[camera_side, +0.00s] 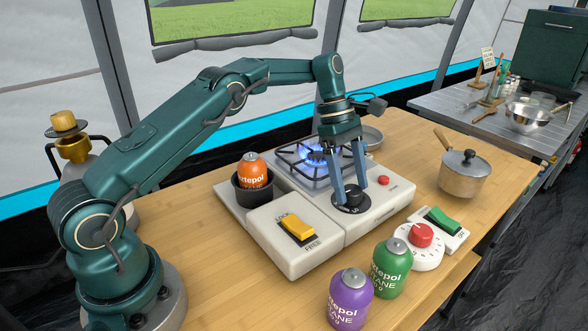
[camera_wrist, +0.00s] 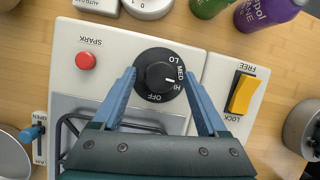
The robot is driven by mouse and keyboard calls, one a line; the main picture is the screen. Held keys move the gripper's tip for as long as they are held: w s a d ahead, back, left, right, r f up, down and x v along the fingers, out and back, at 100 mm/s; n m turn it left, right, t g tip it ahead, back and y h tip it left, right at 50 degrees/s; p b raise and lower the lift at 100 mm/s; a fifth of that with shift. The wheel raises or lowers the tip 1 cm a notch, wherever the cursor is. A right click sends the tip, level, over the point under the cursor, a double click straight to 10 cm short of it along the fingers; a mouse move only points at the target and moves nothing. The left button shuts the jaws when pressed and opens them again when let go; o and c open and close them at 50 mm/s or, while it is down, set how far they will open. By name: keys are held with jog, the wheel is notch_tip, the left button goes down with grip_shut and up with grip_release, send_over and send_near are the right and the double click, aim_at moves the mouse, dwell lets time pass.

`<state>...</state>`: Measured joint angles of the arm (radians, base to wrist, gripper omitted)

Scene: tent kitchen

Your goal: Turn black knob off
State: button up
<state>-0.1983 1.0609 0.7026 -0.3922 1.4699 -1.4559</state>
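The black knob (camera_side: 352,194) sits on the front of the white stove (camera_side: 386,203). A blue flame (camera_side: 316,152) burns under the stove's grate. In the wrist view the black knob (camera_wrist: 160,76) has a white mark on the side toward MED and HI, with OFF at the bottom of its dial. My gripper (camera_side: 350,203) points down over the knob, its blue fingers on either side. In the wrist view my gripper (camera_wrist: 162,76) is open, the fingertips beside the dial with gaps to the knob's centre. Whether a finger touches the dial rim cannot be told.
A yellow lock switch (camera_side: 298,228) and an orange canister (camera_side: 252,170) in a black holder are left of the knob. Purple (camera_side: 350,298) and green (camera_side: 390,268) canisters stand in front. A red spark button (camera_wrist: 86,61), a red dial (camera_side: 421,235) and a pot (camera_side: 464,174) are nearby.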

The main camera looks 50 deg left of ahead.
jog(key=shift+n, duration=0.4)
jog(key=n+t, duration=0.1)
jog(key=n, duration=0.2)
jog(key=shift+s+n+t, duration=0.2)
jog(key=shift+n+t, duration=0.1)
jog(key=shift+t, duration=0.1)
jog(key=shift+a+r, duration=0.15)
jog(key=shift+r, duration=0.15)
jog(key=v, duration=0.4)
jog(key=shift+r, duration=0.15)
jog(key=s+d+r+m+t+y, duration=0.2)
jog(key=s+d+r+m, duration=0.25)
jog(key=s+r, duration=0.55)
jog(key=s+a+f+m+t+y, duration=0.1)
jog(key=s+f+m, duration=0.1)
jog(key=s+m, duration=0.4)
jog(key=s+a+f+m+t+y, duration=0.1)
jog(key=s+f+m, duration=0.1)
jog(key=s+m, duration=0.5)
jog(key=shift+s+f+m, duration=0.3)
jog(key=shift+f+m, duration=0.05)
jog(key=shift+m, duration=1.5)
